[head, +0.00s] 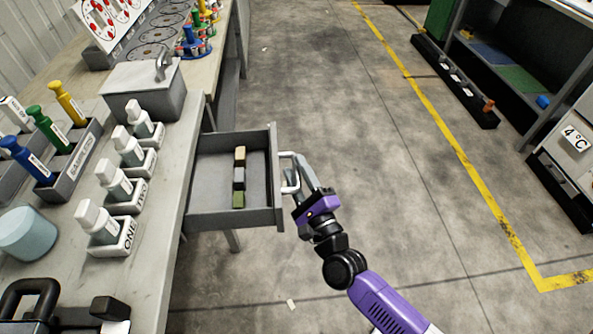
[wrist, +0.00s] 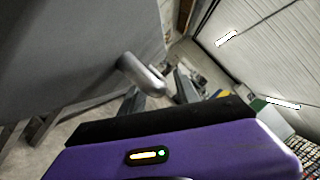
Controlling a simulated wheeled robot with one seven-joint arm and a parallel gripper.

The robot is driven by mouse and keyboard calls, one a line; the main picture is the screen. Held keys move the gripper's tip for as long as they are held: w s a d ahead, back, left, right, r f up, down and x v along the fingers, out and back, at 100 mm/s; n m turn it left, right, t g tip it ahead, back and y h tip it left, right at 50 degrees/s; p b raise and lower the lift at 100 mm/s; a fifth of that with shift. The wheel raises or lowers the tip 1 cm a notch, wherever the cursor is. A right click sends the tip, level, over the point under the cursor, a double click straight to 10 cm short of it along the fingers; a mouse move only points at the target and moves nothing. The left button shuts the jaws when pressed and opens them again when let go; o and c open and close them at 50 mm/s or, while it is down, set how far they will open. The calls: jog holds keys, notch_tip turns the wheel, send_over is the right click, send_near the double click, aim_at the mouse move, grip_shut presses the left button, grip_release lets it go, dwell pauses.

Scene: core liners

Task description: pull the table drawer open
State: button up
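The table drawer (head: 272,176) is pulled out from the table's right side. Its inside shows, with several small blocks (head: 239,178) in a row, tan, grey and green. The pale bar handle (head: 287,156) is on the drawer's outer front. My gripper (head: 303,175) is at this handle, reaching it from the lower right. In the wrist view the handle (wrist: 144,74) runs between my two grey fingers (wrist: 158,96), one on each side, and they appear closed on it. The exact contact is partly hidden.
Bare concrete floor (head: 400,190) lies right of the drawer. A shelf (head: 520,85) stands far right, beyond a yellow floor line.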

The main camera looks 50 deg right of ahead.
jog(key=v, duration=0.8)
jog(key=shift+b, duration=0.3)
dwell(0.3)
